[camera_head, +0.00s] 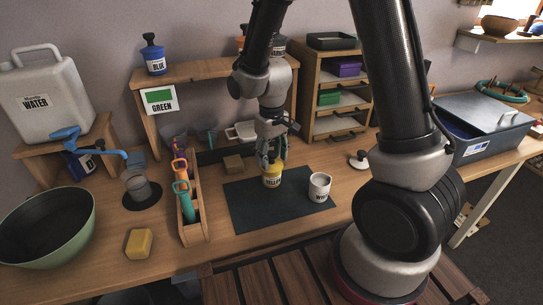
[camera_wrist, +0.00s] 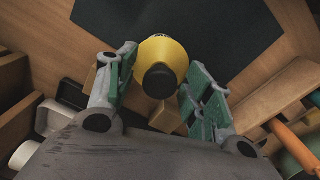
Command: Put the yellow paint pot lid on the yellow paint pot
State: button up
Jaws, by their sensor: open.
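The yellow paint pot (camera_head: 272,180) stands upright on the dark mat, its label facing the head camera. In the wrist view I look down on the yellow lid (camera_wrist: 175,48) with its black knob (camera_wrist: 159,81). The lid appears to sit on the pot, though the seam between them is hidden. My gripper (camera_head: 271,158) is directly above the pot in the head view. In the wrist view my gripper (camera_wrist: 160,84) is open, with one green-padded finger on each side of the knob and a visible gap to both.
A white pot (camera_head: 319,187) stands right of the yellow pot on the mat (camera_head: 245,208). A white lid (camera_head: 358,160) with a black knob lies farther right. A wooden tool caddy (camera_head: 193,226) is to the left. A wooden block (camera_head: 233,164) lies behind the mat.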

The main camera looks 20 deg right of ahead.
notch_tip(320, 180, up, 12)
jog(key=shift+f, duration=0.2)
dwell(0.4)
jog(key=s+d+r+m+t, duration=0.2)
jog(key=s+d+r, duration=0.4)
jog(key=s, duration=0.3)
jog(key=s+d+r+m+t, duration=0.2)
jog(key=s+d+r, duration=0.5)
jog(key=s+d, duration=0.2)
jog(key=shift+s, duration=0.5)
